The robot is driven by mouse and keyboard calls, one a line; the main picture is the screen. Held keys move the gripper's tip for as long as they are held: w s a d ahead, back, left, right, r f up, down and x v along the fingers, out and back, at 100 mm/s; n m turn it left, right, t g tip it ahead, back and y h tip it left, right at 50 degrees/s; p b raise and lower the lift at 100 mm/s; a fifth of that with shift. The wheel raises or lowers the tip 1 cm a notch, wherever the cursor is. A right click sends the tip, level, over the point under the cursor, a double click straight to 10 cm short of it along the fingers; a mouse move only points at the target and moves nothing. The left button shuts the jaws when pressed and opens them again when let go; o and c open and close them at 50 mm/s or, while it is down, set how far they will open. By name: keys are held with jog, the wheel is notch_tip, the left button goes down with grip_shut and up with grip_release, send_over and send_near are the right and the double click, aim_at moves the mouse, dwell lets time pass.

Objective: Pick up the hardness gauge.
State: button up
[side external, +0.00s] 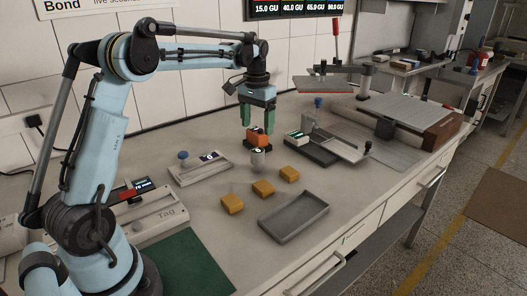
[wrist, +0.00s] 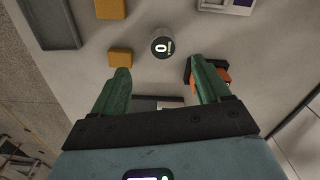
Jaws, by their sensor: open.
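My gripper (side external: 257,122) is open and empty, pointing down above the bench. Its green fingers (wrist: 160,70) stand apart in the wrist view. A small grey cylinder (side external: 258,160) stands upright on the bench; from above it shows a dark round face with white marks (wrist: 162,46), ahead of the gap between the fingers. An orange and black device (side external: 259,138) is below my gripper in the side view. In the wrist view, this device (wrist: 224,76) is partly hidden by the right finger. I cannot tell for certain which of these two is the hardness gauge.
Several yellow blocks (side external: 263,188) and a grey tray (side external: 290,236) lie toward the front edge. A white instrument with a blue knob (side external: 200,168) stands to the left. A small white box with a display (side external: 298,138) and a metal plate device (side external: 335,148) stand to the right.

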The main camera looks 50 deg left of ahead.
aim_at(258, 150)
notch_tip(258, 150, down, 6)
jog(key=shift+f, duration=0.25)
jog(key=shift+w+a+f, duration=0.1)
jog(key=shift+a+f, duration=0.05)
jog(key=shift+f, duration=1.2)
jog(key=shift+w+a+f, duration=0.1)
jog(key=shift+f, duration=1.25)
jog(key=c, duration=1.3)
jog(key=shift+r, duration=0.2)
